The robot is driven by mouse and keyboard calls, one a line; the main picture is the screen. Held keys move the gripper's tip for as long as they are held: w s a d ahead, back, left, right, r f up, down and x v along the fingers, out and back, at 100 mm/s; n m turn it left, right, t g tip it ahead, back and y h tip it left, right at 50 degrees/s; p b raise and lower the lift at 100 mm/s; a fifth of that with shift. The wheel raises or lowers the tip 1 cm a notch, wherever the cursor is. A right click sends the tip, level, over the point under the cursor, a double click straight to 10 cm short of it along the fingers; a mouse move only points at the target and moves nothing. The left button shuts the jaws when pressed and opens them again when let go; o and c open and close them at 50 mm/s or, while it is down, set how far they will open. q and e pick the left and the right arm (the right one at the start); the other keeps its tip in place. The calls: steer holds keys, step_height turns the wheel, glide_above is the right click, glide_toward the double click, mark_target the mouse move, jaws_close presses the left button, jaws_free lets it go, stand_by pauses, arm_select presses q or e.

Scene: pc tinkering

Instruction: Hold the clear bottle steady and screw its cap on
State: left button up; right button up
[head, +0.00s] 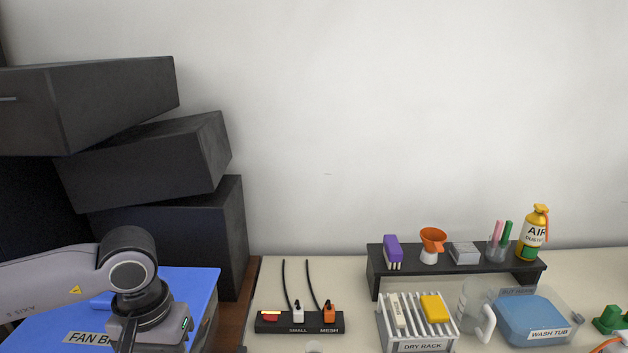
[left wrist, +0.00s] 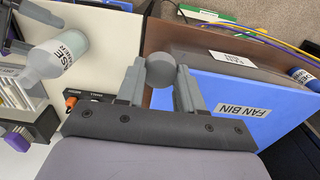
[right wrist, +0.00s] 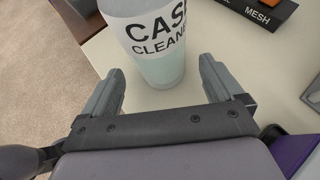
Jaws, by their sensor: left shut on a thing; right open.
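The clear bottle, labelled CASE CLEANER (right wrist: 155,45), stands on the light tabletop in the right wrist view, its top cut off by the frame. It also shows at the left of the left wrist view (left wrist: 58,58), apart from my left gripper. My right gripper (right wrist: 162,75) is open, with its fingers to either side of the bottle's lower part and gaps visible. My left gripper (left wrist: 160,76) is shut on a round grey cap (left wrist: 160,68), held near the blue fan bin. In the head view my left arm is at lower left, its fingertips out of frame.
The blue FAN BIN (head: 195,290) lies at the left, below stacked black boxes (head: 150,165). The drying rack (head: 420,346), wash tub (head: 535,320) and black shelf (head: 375,262) stand to the right.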

arm_select(q)
steer(key=shift+f+b, duration=0.55)
steer(key=shift+f, duration=0.1)
arm_select(e)
steer(key=shift+x, duration=2.3)
steer(key=c, duration=1)
steer(key=shift+c, duration=0.2)
arm_select(q)
steer(key=shift+d, duration=0.1)
steer(key=w+d+r, duration=0.2)
steer(key=w+d, duration=0.1)
steer(key=d, duration=0.7)
steer(key=w+d+r, duration=0.3)
steer(key=w+d, duration=0.1)
steer(key=d, duration=0.7)
steer(key=shift+w+d+r+m, duration=0.15)
steer(key=shift+w+r+m, duration=0.05)
steer(key=shift+w+m, duration=0.1)
steer(key=shift+f, duration=2.4)
